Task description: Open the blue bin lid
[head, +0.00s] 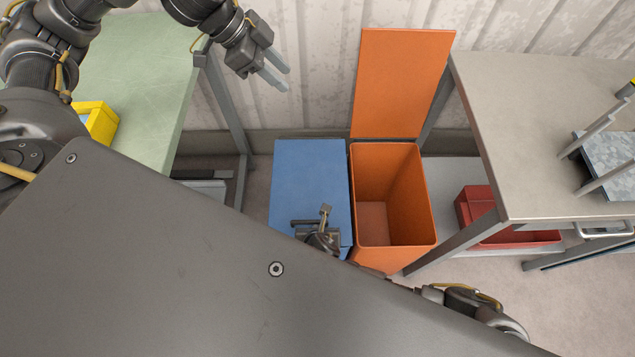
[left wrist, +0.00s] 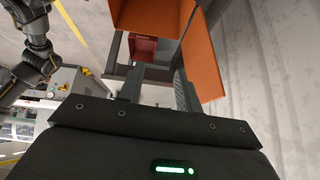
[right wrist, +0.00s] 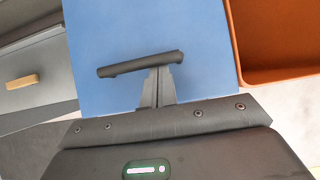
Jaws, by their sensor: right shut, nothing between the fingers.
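The blue bin (head: 308,175) stands on the floor with its flat blue lid (right wrist: 150,25) closed. A dark bar handle (right wrist: 140,64) lies across the lid near its front edge; it also shows in the head view (head: 302,223). My right gripper (head: 325,212) is at this handle, low over the front of the lid. In the right wrist view its fingers (right wrist: 158,85) are together and empty, their tips meeting the bar in the picture; I cannot tell whether they touch it. My left gripper (head: 284,77) is open and empty, high up by the back wall.
An orange bin (head: 429,200) with its lid (head: 403,85) raised stands right beside the blue bin. A green-topped table (head: 135,65) is at left and a grey table (head: 530,130) at right. A red crate (head: 480,210) sits under the grey table.

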